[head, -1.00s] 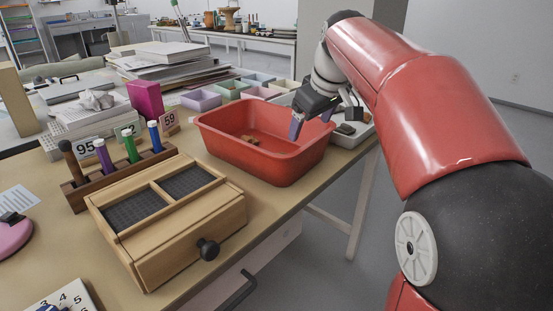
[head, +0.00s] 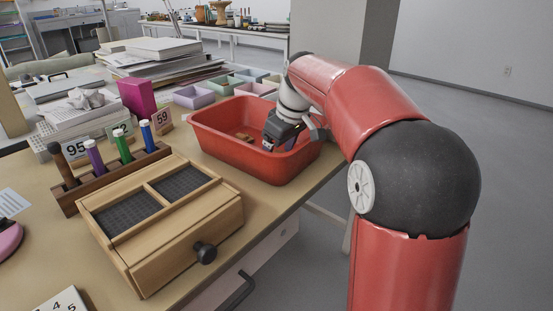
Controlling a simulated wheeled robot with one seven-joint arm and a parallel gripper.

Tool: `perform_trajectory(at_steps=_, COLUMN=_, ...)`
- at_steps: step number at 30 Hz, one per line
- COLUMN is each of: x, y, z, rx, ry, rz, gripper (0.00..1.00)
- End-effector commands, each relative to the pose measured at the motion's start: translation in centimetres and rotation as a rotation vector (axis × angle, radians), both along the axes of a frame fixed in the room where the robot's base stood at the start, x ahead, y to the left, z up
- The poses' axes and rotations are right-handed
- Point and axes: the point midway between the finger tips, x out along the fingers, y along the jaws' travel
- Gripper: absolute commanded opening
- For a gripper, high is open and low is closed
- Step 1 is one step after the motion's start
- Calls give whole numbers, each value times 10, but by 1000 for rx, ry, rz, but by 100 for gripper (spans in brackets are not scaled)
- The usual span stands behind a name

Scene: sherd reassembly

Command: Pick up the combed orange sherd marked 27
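In the head view a red-orange tub (head: 215,148) stands near the table's right edge. Small orange-brown pieces (head: 243,137) lie on its floor; they are too small to read a number or see combing on, so I cannot tell which is the sherd marked 27. My gripper (head: 279,143) reaches down into the tub at its right side, to the right of these pieces. The fingertips are partly hidden and small, so I cannot tell whether they are open or shut, or hold anything.
A wooden box (head: 150,262) with dark mesh panels and a black knob stands in front of the tub. A rack (head: 131,178) of coloured tools is at the left. Number cards (head: 161,120) and pastel bins (head: 194,97) lie behind. Floor is clear at right.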

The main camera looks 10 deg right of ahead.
Motion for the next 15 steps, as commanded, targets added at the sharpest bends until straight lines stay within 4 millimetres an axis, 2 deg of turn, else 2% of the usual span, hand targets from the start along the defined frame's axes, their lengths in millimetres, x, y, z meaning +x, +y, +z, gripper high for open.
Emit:
perform_trajectory(at_steps=4, x=0, y=0, z=0, rx=0, ry=0, rz=0, gripper=79)
perform_trajectory(at_steps=5, x=0, y=0, z=0, rx=0, ry=0, rz=0, gripper=77)
perform_trajectory(at_steps=15, x=0, y=0, z=1, rx=0, ry=0, rz=0, gripper=32)
